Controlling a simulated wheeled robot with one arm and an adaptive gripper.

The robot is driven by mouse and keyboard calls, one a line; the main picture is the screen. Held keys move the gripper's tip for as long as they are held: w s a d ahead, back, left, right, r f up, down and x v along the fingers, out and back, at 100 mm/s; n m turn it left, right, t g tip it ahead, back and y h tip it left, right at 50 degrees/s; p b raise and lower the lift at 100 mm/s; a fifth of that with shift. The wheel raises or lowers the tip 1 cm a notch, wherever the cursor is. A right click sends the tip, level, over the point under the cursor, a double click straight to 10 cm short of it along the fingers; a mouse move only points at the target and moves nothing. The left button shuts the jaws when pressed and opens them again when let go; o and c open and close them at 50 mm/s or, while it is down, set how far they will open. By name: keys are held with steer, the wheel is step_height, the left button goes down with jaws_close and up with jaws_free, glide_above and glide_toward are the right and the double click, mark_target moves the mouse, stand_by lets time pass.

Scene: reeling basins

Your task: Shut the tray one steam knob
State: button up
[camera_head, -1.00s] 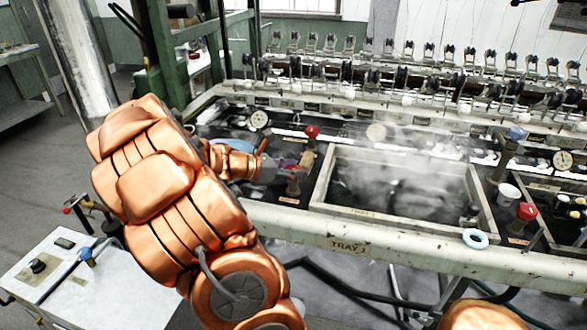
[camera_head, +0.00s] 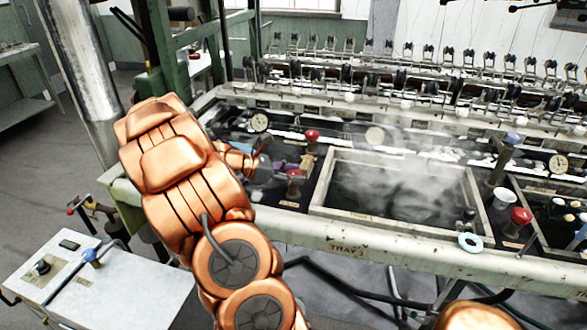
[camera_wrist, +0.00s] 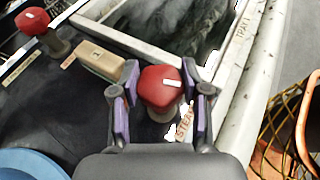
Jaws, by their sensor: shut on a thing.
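The steam knob (camera_wrist: 161,88) is red with a short white mark on top, and a label reading STEAM lies beside it in the wrist view. My gripper (camera_wrist: 160,104) has its purple-padded fingers on both sides of the knob and is shut on it. In the head view the knob (camera_head: 294,174) stands on the dark panel left of the steaming tray basin (camera_head: 330,190). My gripper (camera_head: 281,172) reaches it from the left and partly hides it. The white mark lies nearly level across the knob in the wrist view.
A second red knob (camera_head: 311,135) stands farther back, with a tan block (camera_wrist: 101,61) between the two. A blue round thing (camera_wrist: 30,164) lies near my gripper. Another red knob (camera_head: 521,216) and a white cup (camera_head: 505,195) stand right of the basin.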

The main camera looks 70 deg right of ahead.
steer(key=shift+m+g+y+p, duration=0.8)
steer(key=shift+m+y+p, duration=0.15)
steer(key=shift+m+y, duration=0.85)
steer(key=shift+y, duration=0.1)
steer(key=o, duration=1.1)
steer(key=shift+o, duration=0.2)
steer(key=v, duration=1.2)
steer(key=shift+w+f, duration=0.1)
steer(key=shift+f, duration=0.05)
